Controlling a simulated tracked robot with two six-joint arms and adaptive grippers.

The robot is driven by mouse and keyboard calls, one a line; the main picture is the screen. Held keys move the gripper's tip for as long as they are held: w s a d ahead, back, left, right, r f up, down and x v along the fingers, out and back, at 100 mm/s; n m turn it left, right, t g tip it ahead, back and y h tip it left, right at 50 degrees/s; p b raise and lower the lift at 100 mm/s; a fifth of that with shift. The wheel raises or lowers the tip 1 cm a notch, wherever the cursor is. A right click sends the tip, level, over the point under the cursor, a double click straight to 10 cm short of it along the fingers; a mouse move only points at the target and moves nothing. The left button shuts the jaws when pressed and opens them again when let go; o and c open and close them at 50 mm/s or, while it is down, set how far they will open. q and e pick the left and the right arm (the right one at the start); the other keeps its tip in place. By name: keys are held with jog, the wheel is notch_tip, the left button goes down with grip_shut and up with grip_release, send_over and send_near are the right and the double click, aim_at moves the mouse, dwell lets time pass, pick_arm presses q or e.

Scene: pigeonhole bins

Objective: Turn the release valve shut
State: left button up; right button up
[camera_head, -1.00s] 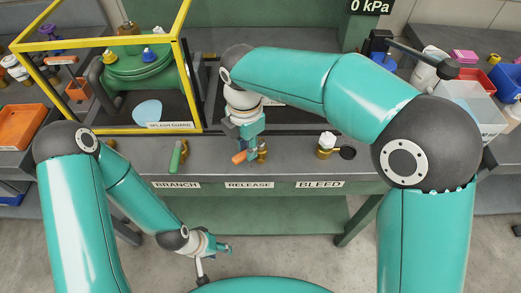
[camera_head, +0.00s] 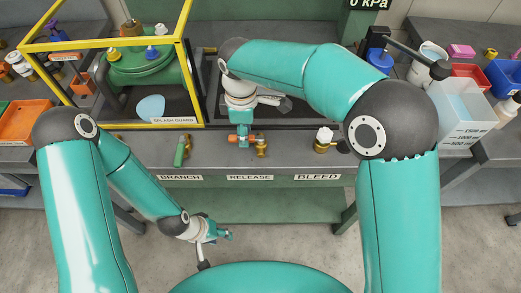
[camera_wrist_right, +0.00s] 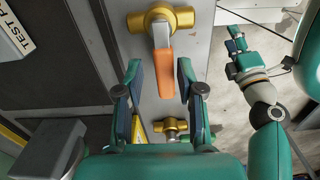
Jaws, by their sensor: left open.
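The release valve (camera_head: 262,147) is a brass body with an orange lever, above the RELEASE label (camera_head: 250,178). In the right wrist view its brass body (camera_wrist_right: 160,20) is at the top and its orange lever (camera_wrist_right: 164,76) points down the picture. My right gripper (camera_head: 241,137) is over the lever. In the right wrist view the fingers of my right gripper (camera_wrist_right: 159,72) stand apart on both sides of the lever, with visible gaps. My left gripper (camera_head: 224,234) is open and empty, low in front of the bench; it also shows in the right wrist view (camera_wrist_right: 238,52).
The green-handled branch valve (camera_head: 180,152) is to the left and the bleed valve (camera_head: 325,141) with a white top to the right. The yellow splash guard frame (camera_head: 184,85) stands behind left. A clear container (camera_head: 464,110) is at the right.

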jog(key=shift+s+r, duration=0.1)
jog(key=shift+r, duration=0.05)
notch_tip(320, 180, up, 6)
jog(key=p, duration=0.5)
jog(key=shift+p, duration=0.35)
